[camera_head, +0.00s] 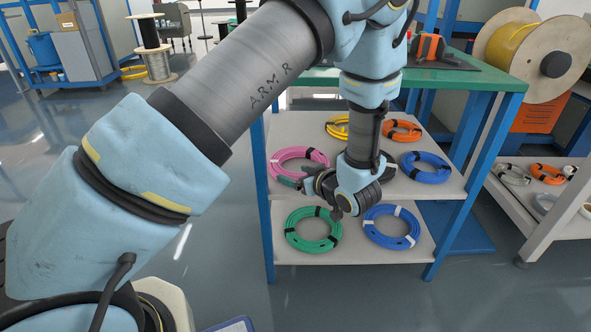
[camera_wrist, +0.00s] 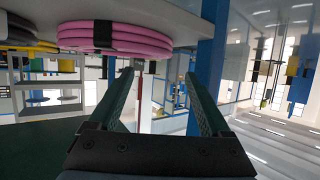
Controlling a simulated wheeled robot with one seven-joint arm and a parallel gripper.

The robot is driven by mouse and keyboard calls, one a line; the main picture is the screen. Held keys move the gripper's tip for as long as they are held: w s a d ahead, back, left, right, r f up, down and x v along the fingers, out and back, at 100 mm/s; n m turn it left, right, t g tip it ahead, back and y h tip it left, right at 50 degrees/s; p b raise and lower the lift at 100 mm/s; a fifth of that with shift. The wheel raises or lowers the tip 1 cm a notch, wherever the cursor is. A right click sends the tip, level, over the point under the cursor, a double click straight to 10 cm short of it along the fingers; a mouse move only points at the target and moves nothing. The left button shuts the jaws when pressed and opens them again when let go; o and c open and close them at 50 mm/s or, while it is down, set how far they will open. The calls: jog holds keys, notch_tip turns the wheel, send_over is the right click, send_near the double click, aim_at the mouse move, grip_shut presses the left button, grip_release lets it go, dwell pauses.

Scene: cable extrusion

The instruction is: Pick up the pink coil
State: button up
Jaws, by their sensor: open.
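My gripper (camera_head: 289,182) points left, close to the coil's near edge. The wrist picture looks upside down. There the pink coil (camera_wrist: 115,38) shows at the upper left, beyond the fingertips and mostly toward the left finger. My gripper (camera_wrist: 158,75) is open there, its two green fingers apart with nothing held between them. I cannot tell whether a finger touches the coil in the head view.
A blue-framed rack has an upper shelf (camera_head: 440,187) and a lower shelf (camera_head: 345,257). A blue coil (camera_head: 427,168), an orange coil (camera_head: 402,131) and a partly hidden yellow coil (camera_head: 337,127) share the upper shelf. A green coil (camera_head: 292,232) and another blue coil (camera_head: 391,242) lie below.

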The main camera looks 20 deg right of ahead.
aim_at(279, 169)
jog(key=b+x, duration=0.2)
jog(key=x, duration=0.8)
jog(key=shift+b, duration=0.35)
grip_shut()
dwell(0.4)
